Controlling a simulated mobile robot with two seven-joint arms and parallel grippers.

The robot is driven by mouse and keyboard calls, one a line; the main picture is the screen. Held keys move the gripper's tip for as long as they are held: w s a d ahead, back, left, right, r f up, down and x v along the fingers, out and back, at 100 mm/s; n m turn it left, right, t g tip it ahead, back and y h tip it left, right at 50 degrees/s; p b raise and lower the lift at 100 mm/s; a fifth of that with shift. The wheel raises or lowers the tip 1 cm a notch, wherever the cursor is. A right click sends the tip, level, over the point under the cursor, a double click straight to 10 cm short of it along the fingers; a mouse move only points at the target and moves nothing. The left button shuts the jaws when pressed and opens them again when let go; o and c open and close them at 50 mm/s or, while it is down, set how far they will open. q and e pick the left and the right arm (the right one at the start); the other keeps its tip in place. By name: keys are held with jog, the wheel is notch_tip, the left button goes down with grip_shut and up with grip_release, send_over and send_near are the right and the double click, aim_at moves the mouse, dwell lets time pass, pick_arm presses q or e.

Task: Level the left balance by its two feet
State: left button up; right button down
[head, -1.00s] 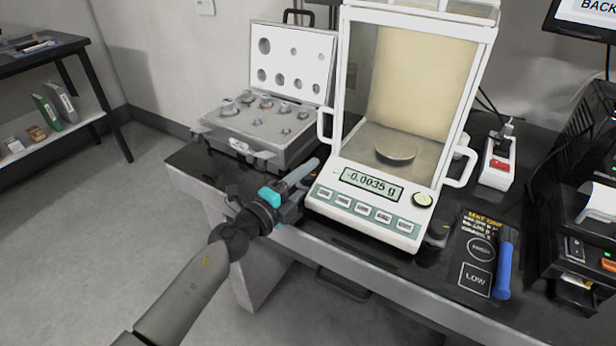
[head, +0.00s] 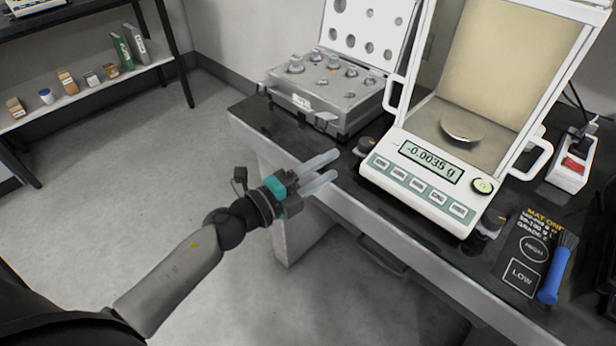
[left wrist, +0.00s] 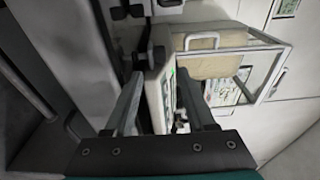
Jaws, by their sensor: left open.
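The white balance (head: 392,168) stands on the dark table, its display (head: 432,162) reading -0.0035 g. A round level with a green-yellow face (head: 483,186) sits at the right of its front panel; I cannot make out its bubble. The left foot (head: 370,146) is a dark knob at the front left corner, the right foot (head: 489,222) one at the front right. My left gripper (head: 337,166) is open and empty, a short way left of the left foot and apart from it. In the left wrist view the balance (left wrist: 153,98) shows tilted beyond the open fingers. My right gripper is out of view.
An open grey weight case (head: 330,112) stands behind the gripper, left of the balance. A black mat (head: 522,265) with a blue-handled brush (head: 553,272) lies right of the balance. A power strip with a red switch (head: 571,165) is further right. Floor in front is free.

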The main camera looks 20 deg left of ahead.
pick_arm(q)
jog(key=v, duration=0.4)
jog(key=shift+s, duration=0.1)
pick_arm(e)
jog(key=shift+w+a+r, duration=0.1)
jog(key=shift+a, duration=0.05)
